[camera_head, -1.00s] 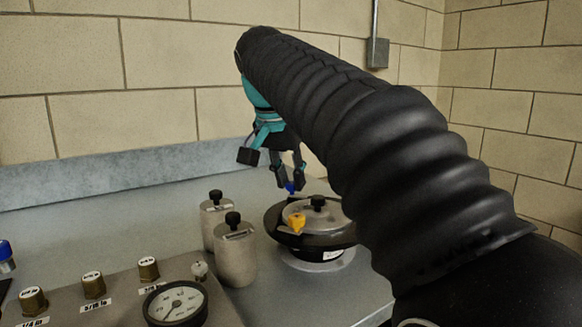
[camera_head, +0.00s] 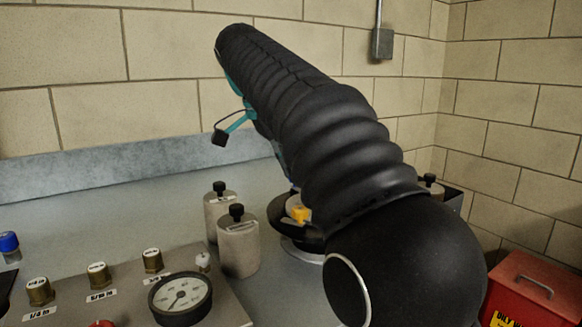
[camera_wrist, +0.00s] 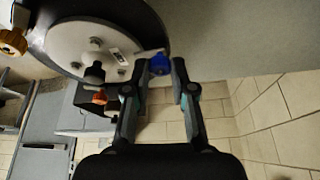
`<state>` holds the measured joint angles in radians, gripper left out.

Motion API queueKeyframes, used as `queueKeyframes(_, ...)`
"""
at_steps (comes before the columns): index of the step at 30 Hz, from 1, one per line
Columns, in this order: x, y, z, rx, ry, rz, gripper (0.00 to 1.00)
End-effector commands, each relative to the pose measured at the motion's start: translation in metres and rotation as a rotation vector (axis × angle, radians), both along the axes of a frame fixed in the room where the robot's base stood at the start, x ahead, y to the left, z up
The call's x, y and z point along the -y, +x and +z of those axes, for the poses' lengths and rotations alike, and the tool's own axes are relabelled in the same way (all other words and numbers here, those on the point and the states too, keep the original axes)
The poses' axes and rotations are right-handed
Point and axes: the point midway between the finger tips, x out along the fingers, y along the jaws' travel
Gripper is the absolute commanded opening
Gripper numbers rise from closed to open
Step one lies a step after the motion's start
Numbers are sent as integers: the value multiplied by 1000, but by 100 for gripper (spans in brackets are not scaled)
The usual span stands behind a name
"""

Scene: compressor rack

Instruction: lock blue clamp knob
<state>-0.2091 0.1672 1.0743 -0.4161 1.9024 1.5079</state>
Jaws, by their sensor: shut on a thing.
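The blue clamp knob (camera_wrist: 157,65) is at the rim of a round dark pot (camera_wrist: 150,22) with a pale lid (camera_wrist: 75,42). In the wrist view my gripper (camera_wrist: 162,67) has its fingertips on either side of the blue knob, shut on it. An orange-red knob (camera_wrist: 100,97) shows beside the lid's black centre knob.
Two grey weights with black knobs (camera_head: 238,248) stand just left of the pot. A panel with brass knobs and a gauge (camera_head: 180,299) is at the front left. A red box (camera_head: 528,290) is at the lower right. The bench behind the weights is clear.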

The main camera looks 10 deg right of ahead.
Motion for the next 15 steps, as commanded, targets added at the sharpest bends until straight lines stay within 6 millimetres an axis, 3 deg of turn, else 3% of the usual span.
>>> queueKeyframes(15,0,0,0,2,0,-33,0)
